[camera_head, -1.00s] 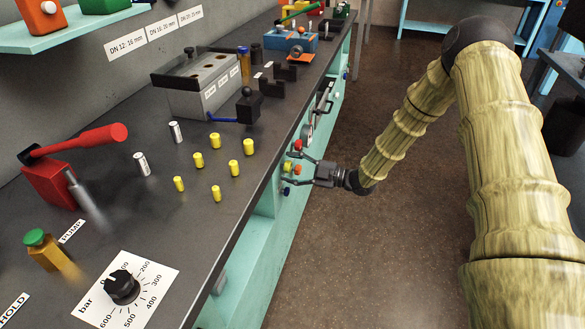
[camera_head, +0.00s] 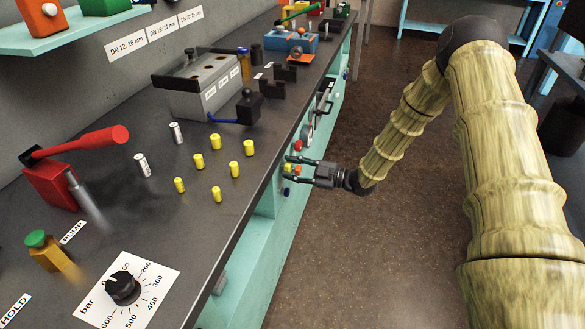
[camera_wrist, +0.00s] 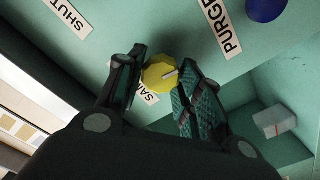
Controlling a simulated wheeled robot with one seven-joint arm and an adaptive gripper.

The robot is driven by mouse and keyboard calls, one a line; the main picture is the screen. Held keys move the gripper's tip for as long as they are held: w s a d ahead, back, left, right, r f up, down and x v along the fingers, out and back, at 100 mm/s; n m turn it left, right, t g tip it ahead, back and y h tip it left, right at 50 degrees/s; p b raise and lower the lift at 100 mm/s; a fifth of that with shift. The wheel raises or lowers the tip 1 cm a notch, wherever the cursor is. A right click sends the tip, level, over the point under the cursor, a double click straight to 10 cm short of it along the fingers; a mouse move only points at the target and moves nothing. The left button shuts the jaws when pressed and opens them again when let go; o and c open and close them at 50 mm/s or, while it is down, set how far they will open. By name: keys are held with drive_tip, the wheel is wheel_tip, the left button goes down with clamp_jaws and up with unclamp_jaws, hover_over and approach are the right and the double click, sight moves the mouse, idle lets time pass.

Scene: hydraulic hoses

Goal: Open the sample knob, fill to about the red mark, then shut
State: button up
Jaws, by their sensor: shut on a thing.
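The sample knob (camera_wrist: 158,76) is yellow with a pale pointer line, on the teal panel beside a partly covered label starting "SAM". My gripper (camera_wrist: 160,88) is shut on this knob, one finger on each side of it. In the head view my gripper (camera_head: 291,167) reaches the front panel under the bench edge, and the yellow knob (camera_head: 286,168) shows only as a small patch at the fingertips. A small clear container (camera_wrist: 275,122) with a red mark stands in a recess at the right of the wrist view. Its fill level is too small to tell.
A blue knob (camera_wrist: 266,9) sits near the PURGE label (camera_wrist: 229,33); a SHUT label (camera_wrist: 66,13) is at upper left. In the head view a red knob (camera_head: 297,146) is just above my gripper. The bench top (camera_head: 130,225) overhangs at left; the floor (camera_head: 345,260) is clear.

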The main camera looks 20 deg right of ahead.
drive_tip(key=m+p, duration=0.1)
drive_tip(key=m, duration=0.4)
drive_tip(key=shift+m+p, duration=0.3)
drive_tip(key=shift+m, duration=0.2)
idle(0.3)
drive_tip(key=o, duration=1)
drive_tip(key=shift+o, duration=0.2)
drive_tip(key=shift+d, duration=0.15)
drive_tip(key=v, duration=1.1)
drive_tip(key=shift+s+d, duration=0.25)
drive_tip(key=shift+d, duration=0.05)
